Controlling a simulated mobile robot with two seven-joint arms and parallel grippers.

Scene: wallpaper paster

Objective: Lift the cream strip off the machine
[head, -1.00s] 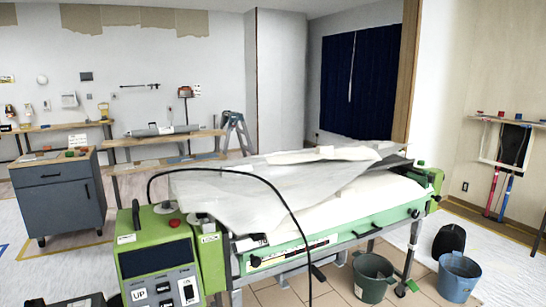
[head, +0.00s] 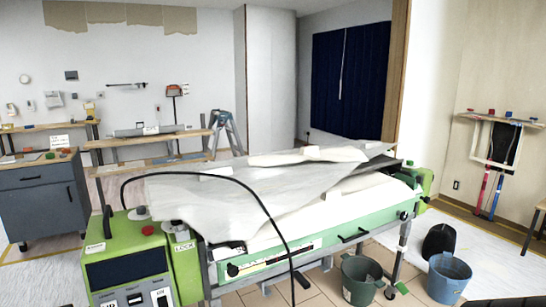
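The green machine (head: 185,270) stands in the middle, with a control box at its left end. A pale translucent sheet (head: 215,205) lies loosely over its top and hangs past the front left edge. A folded cream strip (head: 285,158) lies across the top at the back, with small pale blocks on it. More cream material (head: 350,195) lies under the sheet along the front. I cannot tell whether these cream parts are one piece. Neither gripper shows in the head view.
A black cable (head: 262,200) arches over the machine's left half. A dark green bucket (head: 361,280) and a blue bucket (head: 449,278) stand on the floor at the front right. A grey cabinet (head: 42,205) stands at left.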

